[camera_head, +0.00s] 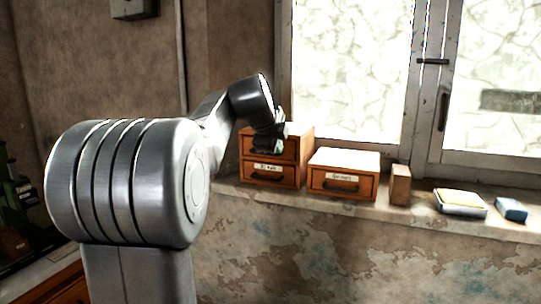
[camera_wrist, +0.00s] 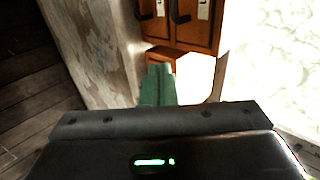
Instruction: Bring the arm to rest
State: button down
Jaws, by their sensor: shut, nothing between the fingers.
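My arm rises at the left of the head view and bends over toward the window sill. My gripper (camera_head: 277,143) hangs at its end, in front of the left wooden drawer box (camera_head: 272,180). In the wrist view the greenish fingers of my gripper (camera_wrist: 158,84) are together, with nothing between them. They point toward wooden drawer fronts (camera_wrist: 182,32) with dark handles. Whether the fingers touch the box cannot be told from these views.
The sill also holds a lower drawer box (camera_head: 343,183), a wooden block (camera_head: 400,185), a tray with a yellowish top (camera_head: 461,203) and a blue block (camera_head: 511,210). A window (camera_head: 352,70) stands behind. A green machine (camera_head: 14,188) is at the far left.

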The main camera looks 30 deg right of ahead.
jog(key=shift+a+r, duration=0.15)
jog(key=shift+a, duration=0.05)
jog(key=shift+d, duration=0.1)
